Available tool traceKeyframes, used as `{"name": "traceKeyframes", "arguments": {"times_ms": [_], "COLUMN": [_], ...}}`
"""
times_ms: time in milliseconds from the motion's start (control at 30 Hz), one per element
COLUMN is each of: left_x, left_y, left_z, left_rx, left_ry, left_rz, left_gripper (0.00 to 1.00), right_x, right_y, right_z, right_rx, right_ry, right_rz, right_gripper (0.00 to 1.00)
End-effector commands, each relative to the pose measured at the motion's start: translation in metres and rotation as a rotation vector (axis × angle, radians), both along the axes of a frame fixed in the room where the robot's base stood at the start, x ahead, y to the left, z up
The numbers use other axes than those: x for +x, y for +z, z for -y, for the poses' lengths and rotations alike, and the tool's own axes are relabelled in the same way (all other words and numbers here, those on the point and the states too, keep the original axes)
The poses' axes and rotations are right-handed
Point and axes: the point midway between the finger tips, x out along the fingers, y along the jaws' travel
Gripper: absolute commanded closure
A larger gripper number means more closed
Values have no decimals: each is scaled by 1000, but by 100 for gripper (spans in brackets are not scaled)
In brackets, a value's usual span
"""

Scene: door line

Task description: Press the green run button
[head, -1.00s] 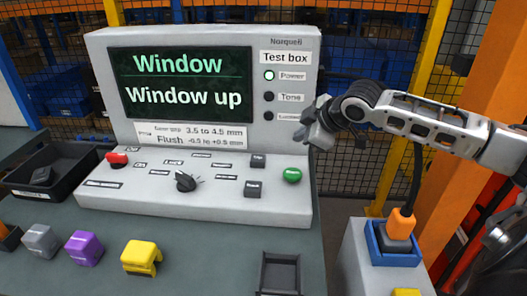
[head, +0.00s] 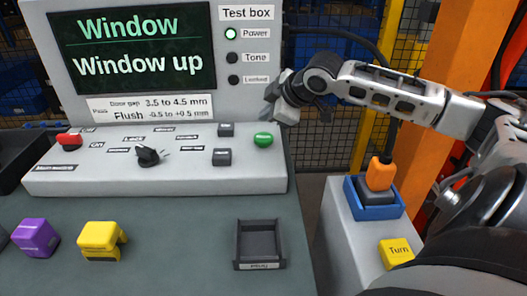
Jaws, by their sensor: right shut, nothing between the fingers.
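The green run button (head: 263,140) sits at the right end of the test box's sloped control panel (head: 110,180). My right gripper (head: 276,106) is shut and empty, above and slightly right of the green button, apart from it in the picture. Its arm comes in from the right. The test box screen (head: 135,50) reads "Window" and "Window up", and the Power lamp (head: 231,34) is lit. My left gripper is not in view.
The panel also carries a red button (head: 69,141), a black knob (head: 148,156) and small black switches (head: 222,157). A purple block (head: 36,238), a yellow block (head: 101,240) and an empty dark tray (head: 260,243) are on the table. An orange-handled tool (head: 380,173) stands in a blue holder (head: 375,208) at right.

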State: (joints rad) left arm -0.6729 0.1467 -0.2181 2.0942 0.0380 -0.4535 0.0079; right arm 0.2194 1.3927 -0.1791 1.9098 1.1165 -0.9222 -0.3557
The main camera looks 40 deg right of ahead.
Motion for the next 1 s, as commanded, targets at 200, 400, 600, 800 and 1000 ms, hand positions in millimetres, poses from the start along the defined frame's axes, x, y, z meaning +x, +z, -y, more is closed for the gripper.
{"name": "traceKeyframes", "arguments": {"times_ms": [200, 400, 600, 800, 1000], "left_x": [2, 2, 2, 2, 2], "left_y": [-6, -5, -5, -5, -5], "left_z": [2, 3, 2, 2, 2], "left_rx": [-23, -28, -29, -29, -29], "left_ry": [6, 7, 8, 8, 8], "left_rz": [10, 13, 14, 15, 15], "left_gripper": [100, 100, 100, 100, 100], "right_x": [0, 0, 0, 0, 0], "right_y": [-24, -31, -31, -31, -31], "right_z": [0, 0, 0, 0, 0], "right_rx": [0, 0, 0, 0, 0], "right_ry": [-1, -2, -1, -1, -1], "right_rz": [1, 1, 1, 1, 1], "right_gripper": [100, 100, 100, 100, 100]}}
